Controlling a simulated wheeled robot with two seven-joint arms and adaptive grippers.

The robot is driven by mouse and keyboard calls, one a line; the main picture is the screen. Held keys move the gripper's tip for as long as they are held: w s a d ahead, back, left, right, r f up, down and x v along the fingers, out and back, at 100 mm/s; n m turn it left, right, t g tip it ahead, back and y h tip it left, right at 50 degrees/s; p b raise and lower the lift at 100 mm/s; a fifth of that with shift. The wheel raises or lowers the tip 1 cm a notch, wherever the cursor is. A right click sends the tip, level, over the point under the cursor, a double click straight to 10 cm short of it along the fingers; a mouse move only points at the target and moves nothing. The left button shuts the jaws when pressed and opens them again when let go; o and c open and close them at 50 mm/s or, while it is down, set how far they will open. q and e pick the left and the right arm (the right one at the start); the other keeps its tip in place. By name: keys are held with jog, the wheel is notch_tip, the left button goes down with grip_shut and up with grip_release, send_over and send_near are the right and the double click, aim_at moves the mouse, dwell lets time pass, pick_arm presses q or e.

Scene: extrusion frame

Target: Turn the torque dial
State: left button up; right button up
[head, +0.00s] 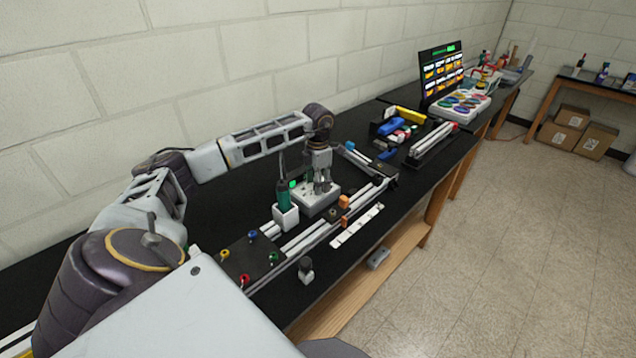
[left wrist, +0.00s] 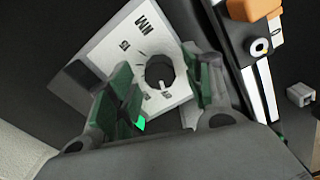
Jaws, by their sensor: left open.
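The torque dial (left wrist: 159,73) is a dark round knob on a white plate (left wrist: 115,50) with printed markings, seen in the left wrist view. In the head view the plate tops a grey box (head: 318,203) on the black bench. My left gripper (head: 322,188) points down over this box. In the left wrist view its green-padded fingers (left wrist: 165,95) are apart, one on each side of the dial in the picture. I cannot tell whether they touch it. The gripper hides part of the plate. My right gripper is not in view.
Aluminium rails (head: 318,236) with orange blocks (head: 344,201) lie in front. A lit screen (head: 441,72) and bins stand farther along the bench. A wall runs behind.

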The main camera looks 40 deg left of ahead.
pick_arm(q)
notch_tip(320, 180, up, 12)
jog(key=shift+f, duration=0.2)
dwell(0.4)
dwell(0.4)
dwell(0.3)
